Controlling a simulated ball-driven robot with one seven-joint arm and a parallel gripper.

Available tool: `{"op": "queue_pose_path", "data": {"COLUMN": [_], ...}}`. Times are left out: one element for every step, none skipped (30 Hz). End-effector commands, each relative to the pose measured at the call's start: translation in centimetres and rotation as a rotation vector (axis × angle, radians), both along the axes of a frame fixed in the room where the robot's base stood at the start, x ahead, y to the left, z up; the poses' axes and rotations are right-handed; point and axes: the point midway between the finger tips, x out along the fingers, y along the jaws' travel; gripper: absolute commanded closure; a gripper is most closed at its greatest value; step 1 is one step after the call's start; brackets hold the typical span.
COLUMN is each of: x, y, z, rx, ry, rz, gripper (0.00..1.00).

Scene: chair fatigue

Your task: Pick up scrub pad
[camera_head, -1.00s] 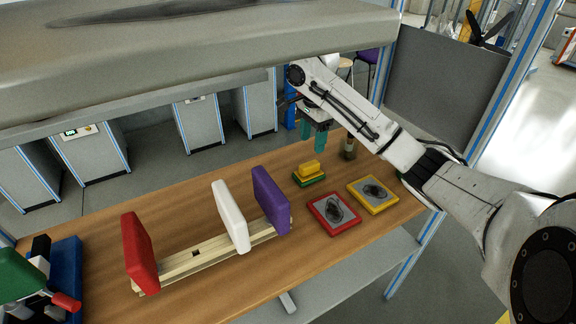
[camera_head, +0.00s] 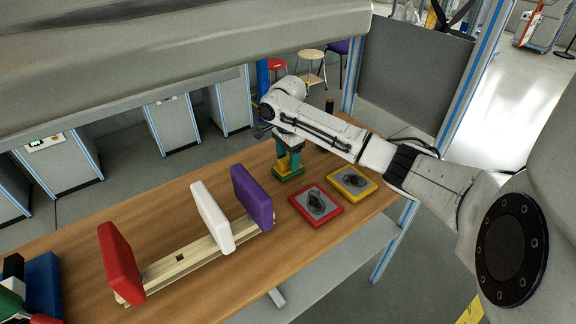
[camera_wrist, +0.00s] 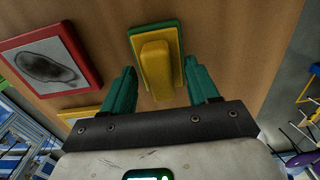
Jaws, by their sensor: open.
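The scrub pad (camera_wrist: 155,68) is a yellow block with a raised yellow grip on a green base, lying on the wooden table. In the head view the scrub pad (camera_head: 288,174) is partly hidden by my gripper. My gripper (camera_head: 288,162) has green fingers and is over the pad, pointing down. In the wrist view my gripper (camera_wrist: 162,88) is open, with one finger to each side of the pad's near end. I see no clear contact between fingers and pad.
A red-framed tile (camera_head: 316,204) and a yellow-framed tile (camera_head: 352,183) lie to the right on the table (camera_head: 180,207). A wooden rack (camera_head: 185,262) holds red, white and purple pads to the left. A grey overhead slab (camera_head: 180,60) spans the upper left.

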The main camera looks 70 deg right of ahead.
Motion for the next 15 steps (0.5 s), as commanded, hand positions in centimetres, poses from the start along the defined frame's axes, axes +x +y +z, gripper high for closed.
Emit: {"op": "queue_pose_path", "data": {"x": [-0.04, -0.05, -0.05, -0.03, -0.03, -0.02, -0.02, -0.02, -0.02, -0.02, -0.02, -0.02, -0.02, -0.02, -0.02], "y": [-0.05, -0.04, -0.04, -0.04, -0.03, -0.02, -0.02, -0.02, -0.02, -0.01, -0.01, -0.01, -0.01, -0.01, -0.01], "z": [-0.29, -0.42, -0.54, -0.59, -0.6, -0.6, -0.6, -0.59, -0.59, -0.58, -0.58, -0.58, -0.58, -0.57, -0.57], "rx": [-0.001, 0.001, 0.0, 0.0, 0.0, 0.0, 0.0, 0.0, 0.0, 0.0, 0.0, 0.0, 0.0, 0.0, 0.0], "ry": [0.001, 0.001, 0.0, 0.0, 0.0, 0.0, 0.0, 0.0, 0.0, 0.0, 0.0, 0.0, 0.0, 0.0, 0.0], "rz": [-0.001, -0.001, -0.001, -0.001, -0.001, -0.001, -0.001, -0.001, -0.001, -0.001, -0.001, -0.001, -0.001, 0.0, 0.0], "gripper": [0.4, 0.4, 0.4, 0.4, 0.4, 0.4, 0.4, 0.4, 0.4, 0.43, 0.46, 0.5, 0.53, 0.56, 0.6]}}
